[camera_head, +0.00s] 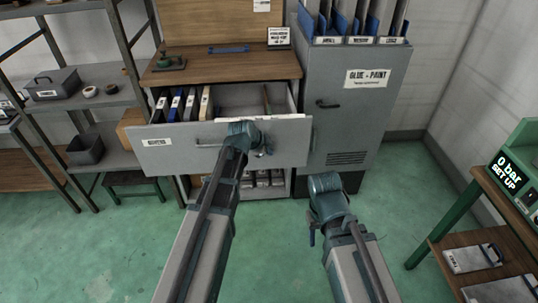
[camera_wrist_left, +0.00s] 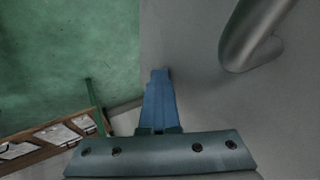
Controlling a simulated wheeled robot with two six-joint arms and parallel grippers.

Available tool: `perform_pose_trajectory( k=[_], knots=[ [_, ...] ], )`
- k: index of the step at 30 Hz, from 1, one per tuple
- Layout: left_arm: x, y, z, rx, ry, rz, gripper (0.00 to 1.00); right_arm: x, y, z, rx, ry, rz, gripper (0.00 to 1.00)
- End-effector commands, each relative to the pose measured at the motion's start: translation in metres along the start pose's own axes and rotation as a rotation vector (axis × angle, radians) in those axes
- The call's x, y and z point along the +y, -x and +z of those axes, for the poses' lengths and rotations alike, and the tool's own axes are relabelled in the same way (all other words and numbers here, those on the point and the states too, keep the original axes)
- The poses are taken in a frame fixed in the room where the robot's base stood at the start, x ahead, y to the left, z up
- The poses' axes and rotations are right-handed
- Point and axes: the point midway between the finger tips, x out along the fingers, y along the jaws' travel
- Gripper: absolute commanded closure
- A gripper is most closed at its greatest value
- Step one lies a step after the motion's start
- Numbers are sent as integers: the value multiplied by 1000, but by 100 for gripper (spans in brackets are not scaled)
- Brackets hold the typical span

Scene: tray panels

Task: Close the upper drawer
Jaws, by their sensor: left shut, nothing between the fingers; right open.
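The upper drawer (camera_head: 290,145) of the grey workbench cabinet is pulled out, and several binders stand in its left part. Its front has a label at the left and a bar handle, partly hidden by my left wrist. The handle (camera_wrist_left: 250,40) also shows in the left wrist view, at the upper right. My left gripper (camera_head: 262,150) is at the drawer front, right of the handle. In the left wrist view its blue fingers (camera_wrist_left: 157,95) are shut and empty, close to the grey panel; I cannot tell if they touch. My right gripper (camera_head: 312,236) is open, in front of the tall cabinet.
A grey glue and paint cabinet (camera_head: 350,110) stands right of the drawer. A shelf rack (camera_head: 95,105) with boxes is at the left. A wooden bench (camera_head: 480,215) with a green frame is at the right. The green floor (camera_head: 120,260) in front is clear.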

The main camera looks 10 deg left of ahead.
Motion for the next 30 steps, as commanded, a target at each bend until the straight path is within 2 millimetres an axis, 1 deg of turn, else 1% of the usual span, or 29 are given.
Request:
perform_pose_trajectory(
  k=[1, 30],
  knots=[
    [-11, -6, -1, 0, 0, -1, 100, 0, 0, 0, 0, 0, 0, 50],
    [-174, -92, 0, 0, 1, -2, 100, 0, 0, 0, 0, 0, 0, 50]
  ],
)
